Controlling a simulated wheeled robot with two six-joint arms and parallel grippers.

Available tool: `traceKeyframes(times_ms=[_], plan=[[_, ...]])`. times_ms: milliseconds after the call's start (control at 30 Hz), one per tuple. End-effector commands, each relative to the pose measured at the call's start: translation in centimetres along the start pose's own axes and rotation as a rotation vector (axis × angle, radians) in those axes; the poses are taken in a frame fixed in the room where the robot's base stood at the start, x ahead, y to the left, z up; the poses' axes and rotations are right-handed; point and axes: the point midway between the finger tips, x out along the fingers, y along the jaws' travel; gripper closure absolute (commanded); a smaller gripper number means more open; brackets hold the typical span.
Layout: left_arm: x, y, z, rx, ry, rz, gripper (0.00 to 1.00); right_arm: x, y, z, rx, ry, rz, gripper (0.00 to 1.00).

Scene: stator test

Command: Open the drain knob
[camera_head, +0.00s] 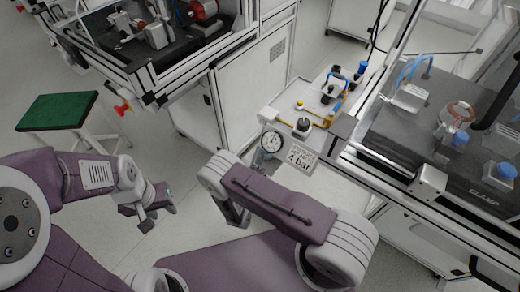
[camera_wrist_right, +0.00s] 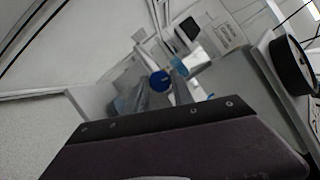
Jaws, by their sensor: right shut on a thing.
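The drain knob (camera_wrist_right: 160,82) is a round blue cap in the right wrist view. It sits between the two grey fingers of my right gripper (camera_wrist_right: 160,88), which is shut on it. The fingers hide part of its sides. In the head view my right forearm covers this spot, so the knob and the right fingertips are hidden there. A round pressure gauge (camera_head: 272,141) and a "4 bar" sign (camera_head: 299,160) stand just beyond that forearm. My left gripper (camera_head: 157,207) is open and empty over the floor at the left.
A machine bench (camera_head: 400,165) with a dark top and a metal frame stands at the right. A small shelf (camera_head: 286,120) with yellow and blue fittings is beside it. A green-topped stool (camera_head: 58,111) stands at the left. The floor around my left gripper is clear.

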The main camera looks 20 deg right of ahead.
Motion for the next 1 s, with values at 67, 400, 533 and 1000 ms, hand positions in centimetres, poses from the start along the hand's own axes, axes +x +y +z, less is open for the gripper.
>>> traceKeyframes(times_ms=[67, 400, 533, 1000], plan=[[0.0, 0.0, 0.0, 0.000, 0.000, 0.000, 0.64, 0.0, 0.0, -0.1, -0.004, 0.001, 0.003, 1.00], [0.0, 0.0, 0.0, 0.000, 0.000, 0.000, 0.64, 0.0, 0.1, -0.1, -0.004, 0.002, 0.003, 0.66], [0.0, 0.0, 0.0, 0.000, 0.000, 0.000, 0.64, 0.0, 0.1, -0.1, -0.004, 0.001, 0.003, 0.50], [-0.6, 0.0, -0.1, 0.000, 0.000, 0.000, 0.64, -3.1, 0.0, 0.2, -0.004, -0.006, 0.006, 0.50]])
